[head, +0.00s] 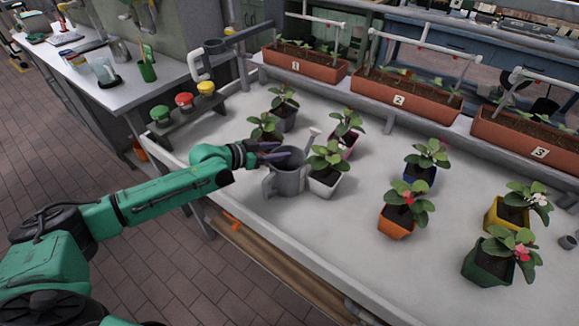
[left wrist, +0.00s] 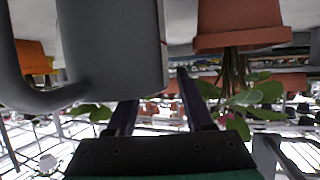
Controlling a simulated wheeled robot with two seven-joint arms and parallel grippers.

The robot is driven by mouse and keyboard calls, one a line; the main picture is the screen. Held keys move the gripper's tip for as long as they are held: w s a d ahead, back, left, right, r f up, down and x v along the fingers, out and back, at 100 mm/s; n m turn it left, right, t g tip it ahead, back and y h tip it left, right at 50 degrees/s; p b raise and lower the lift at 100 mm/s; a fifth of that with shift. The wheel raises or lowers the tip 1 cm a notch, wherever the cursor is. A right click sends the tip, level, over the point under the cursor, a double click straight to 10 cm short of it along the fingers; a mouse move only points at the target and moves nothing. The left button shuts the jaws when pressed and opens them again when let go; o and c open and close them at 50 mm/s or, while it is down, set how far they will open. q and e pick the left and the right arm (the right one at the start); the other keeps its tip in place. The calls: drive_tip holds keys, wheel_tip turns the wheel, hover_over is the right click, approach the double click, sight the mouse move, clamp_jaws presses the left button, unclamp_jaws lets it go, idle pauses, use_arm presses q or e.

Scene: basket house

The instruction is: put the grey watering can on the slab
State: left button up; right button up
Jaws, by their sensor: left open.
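The grey watering can (head: 285,180) stands upright on the pale bench top (head: 340,230), near its front left edge. Its spout points up to the right and its handle is on the near left side. My left gripper (head: 280,150) is open at the can's rim, and its fingers overlap the rim in the head view. In the left wrist view the can (left wrist: 110,40) fills the upper left, beyond the open fingers (left wrist: 157,90); contact is unclear. No separate slab can be picked out. My right gripper is not in view.
A white-potted plant (head: 325,184) stands close to the can's right. Plants in dark (head: 287,122) and magenta (head: 347,145) pots are behind it. An orange-potted plant (head: 396,222) stands farther right. Brown planters (head: 305,60) line the back. Bare bench lies at the front middle.

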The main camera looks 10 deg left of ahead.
use_arm(q)
drive_tip(key=shift+w+d+f, duration=0.25)
drive_tip(key=shift+w, duration=0.15)
drive_tip(key=shift+s, duration=0.1)
clamp_jaws()
idle(1.0)
